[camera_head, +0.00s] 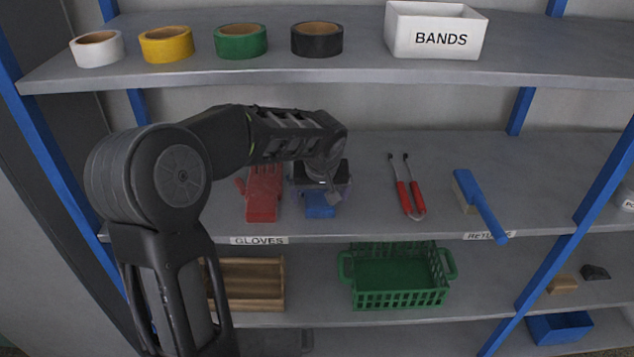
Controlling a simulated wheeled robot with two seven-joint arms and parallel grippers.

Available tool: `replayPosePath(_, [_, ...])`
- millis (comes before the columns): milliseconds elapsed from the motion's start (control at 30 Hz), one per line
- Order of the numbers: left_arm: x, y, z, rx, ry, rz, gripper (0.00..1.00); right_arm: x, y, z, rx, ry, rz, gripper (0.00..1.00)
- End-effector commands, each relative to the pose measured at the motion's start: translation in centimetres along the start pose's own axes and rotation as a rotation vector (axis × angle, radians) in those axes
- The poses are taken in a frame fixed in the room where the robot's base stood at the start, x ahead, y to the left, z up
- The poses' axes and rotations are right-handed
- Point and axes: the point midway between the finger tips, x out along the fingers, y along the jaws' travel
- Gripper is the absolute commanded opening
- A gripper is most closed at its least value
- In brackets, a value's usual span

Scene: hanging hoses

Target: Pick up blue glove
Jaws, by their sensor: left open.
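The blue glove (320,210) lies on the middle shelf, right of a red glove (263,194). Only its lower blue part shows clearly; my left arm and gripper cover much of the rest. My left gripper (325,190) reaches in from the left and is over the glove, with its jaws open. I cannot tell whether the fingers touch the glove. My right gripper is not in view.
Red-handled pliers (409,190) and a blue-handled brush (480,205) lie to the right on the same shelf. Tape rolls (240,41) and a white BANDS bin (436,30) stand above. A green basket (398,281) and a wooden crate (250,284) sit below.

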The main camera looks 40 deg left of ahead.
Motion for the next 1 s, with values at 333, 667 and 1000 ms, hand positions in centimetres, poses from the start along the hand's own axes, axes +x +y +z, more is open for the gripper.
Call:
replayPosePath(333, [-0.03,0.01,0.0,0.0,0.0,0.0,0.91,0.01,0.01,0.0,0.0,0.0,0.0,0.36])
replayPosePath(667, [-0.04,0.01,0.0,0.0,0.0,0.0,0.72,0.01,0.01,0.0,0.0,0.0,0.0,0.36])
replayPosePath(1000, [-0.04,0.01,0.0,0.0,0.0,0.0,0.44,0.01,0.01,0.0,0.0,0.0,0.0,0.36])
